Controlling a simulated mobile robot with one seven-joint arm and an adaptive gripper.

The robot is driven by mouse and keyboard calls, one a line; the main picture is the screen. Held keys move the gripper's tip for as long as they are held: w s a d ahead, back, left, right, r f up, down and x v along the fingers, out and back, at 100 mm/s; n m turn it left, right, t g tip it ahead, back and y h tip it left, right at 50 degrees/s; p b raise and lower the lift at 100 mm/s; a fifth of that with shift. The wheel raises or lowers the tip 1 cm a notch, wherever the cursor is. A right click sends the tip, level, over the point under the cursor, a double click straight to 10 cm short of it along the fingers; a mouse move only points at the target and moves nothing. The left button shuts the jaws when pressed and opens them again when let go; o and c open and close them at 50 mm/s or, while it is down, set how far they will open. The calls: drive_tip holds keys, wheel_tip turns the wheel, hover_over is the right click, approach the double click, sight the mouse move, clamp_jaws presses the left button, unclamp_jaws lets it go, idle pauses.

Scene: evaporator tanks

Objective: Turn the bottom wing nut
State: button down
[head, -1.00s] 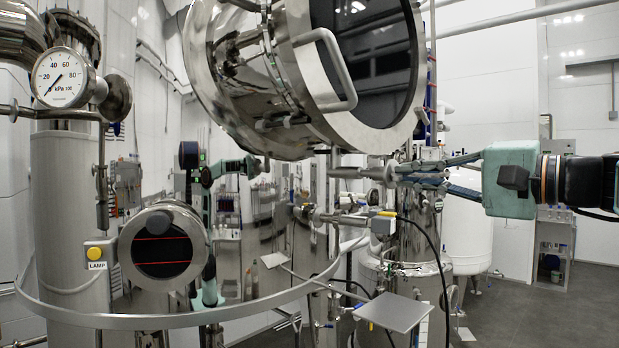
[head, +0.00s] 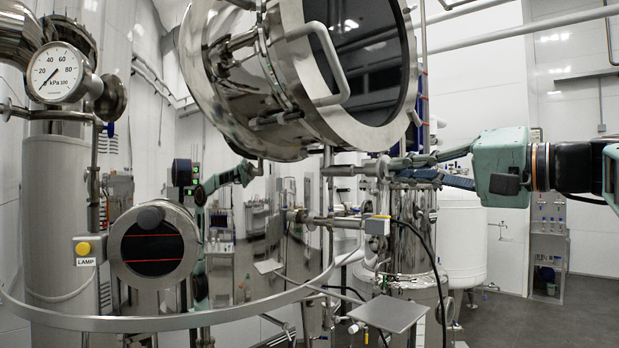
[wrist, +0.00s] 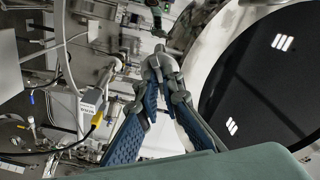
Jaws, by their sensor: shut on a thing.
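The bottom wing nut (head: 384,167) is a small grey metal part at the lower right of the big round tank door, on the end of a horizontal rod. It also shows in the wrist view (wrist: 159,64), between my fingertips. My gripper (head: 396,168) reaches in from the right, nearly level, with its blue-padded fingers converging on the nut. In the wrist view my gripper (wrist: 164,82) is shut on the nut, with one finger on each side. The fingertips partly hide the nut, so its exact wing angle is hard to tell.
The tank door's dark window (head: 365,50) and rim are just above my fingers. A valve with a grey box (head: 377,226) and cable sits below, near a flat grey plate (head: 389,313). A pressure gauge (head: 57,72) is far left. Open floor lies at lower right.

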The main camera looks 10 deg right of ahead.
drive_tip(key=shift+n, duration=0.4)
drive_tip(key=shift+n+b, duration=1)
drive_tip(key=shift+n, duration=0.2)
drive_tip(key=shift+n+b, duration=0.8)
drive_tip(key=shift+n, duration=0.3)
